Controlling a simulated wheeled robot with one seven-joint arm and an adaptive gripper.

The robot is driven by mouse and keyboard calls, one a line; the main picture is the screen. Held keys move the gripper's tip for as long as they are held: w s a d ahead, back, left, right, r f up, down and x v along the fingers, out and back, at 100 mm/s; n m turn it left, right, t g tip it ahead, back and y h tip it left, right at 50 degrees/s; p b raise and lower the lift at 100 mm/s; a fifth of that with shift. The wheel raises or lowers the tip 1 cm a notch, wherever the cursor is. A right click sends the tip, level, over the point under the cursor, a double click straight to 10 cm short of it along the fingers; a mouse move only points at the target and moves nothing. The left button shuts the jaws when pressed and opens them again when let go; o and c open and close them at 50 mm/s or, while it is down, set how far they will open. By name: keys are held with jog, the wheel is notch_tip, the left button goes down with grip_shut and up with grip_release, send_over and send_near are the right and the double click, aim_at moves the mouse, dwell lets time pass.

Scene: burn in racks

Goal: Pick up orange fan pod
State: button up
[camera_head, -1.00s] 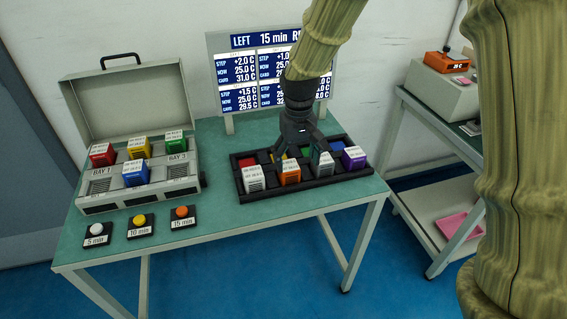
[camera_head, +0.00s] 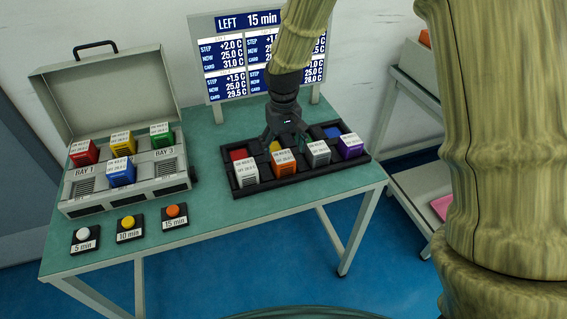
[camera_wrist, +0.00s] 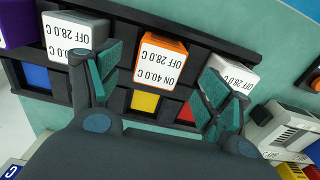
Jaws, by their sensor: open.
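The orange fan pod (camera_head: 285,164) stands in the front row of the black tray (camera_head: 310,176), between a white pod (camera_head: 246,173) and a grey-white pod (camera_head: 317,153). In the wrist view the orange pod (camera_wrist: 160,58) shows its white label reading "ON 40.0 C, OFF 28.0 C". My gripper (camera_head: 287,143) is over the tray, just behind the orange pod. In the wrist view my gripper's fingers (camera_wrist: 155,85) are spread wide, one on each side of the orange pod, with nothing between them. I cannot tell the exact height gap.
A purple pod (camera_head: 350,146) ends the front row. Red, yellow and blue pods or slots are behind. An open case (camera_head: 120,185) with several pods stands left, with three buttons (camera_head: 130,228) before it. A display board (camera_head: 265,55) stands behind the tray.

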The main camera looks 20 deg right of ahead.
aim_at(283, 156)
jog(key=shift+w+f+p, duration=0.15)
jog(key=shift+f+p, duration=0.25)
jog(key=shift+f, duration=2.1)
jog(key=c, duration=1.2)
jog(key=shift+r, duration=0.1)
jog(key=shift+c, duration=0.2)
jog(key=shift+r, duration=0.5)
jog(key=shift+s+a+r+b, duration=0.1)
jog(key=shift+s+r+b, duration=0.15)
jog(key=shift+r, duration=0.35)
jog(key=shift+s+a+r+b, duration=0.1)
jog(key=shift+s+r+b, duration=0.1)
jog(key=shift+r, duration=0.35)
jog(key=s+a+b, duration=0.1)
jog(key=s+a, duration=0.2)
jog(key=s, duration=0.3)
jog(key=s+a+r, duration=0.1)
jog(key=s+a, duration=0.3)
jog(key=s, duration=0.3)
jog(key=shift+s+r+b, duration=0.2)
jog(key=shift+r+b, duration=0.05)
jog(key=shift+b, duration=0.15)
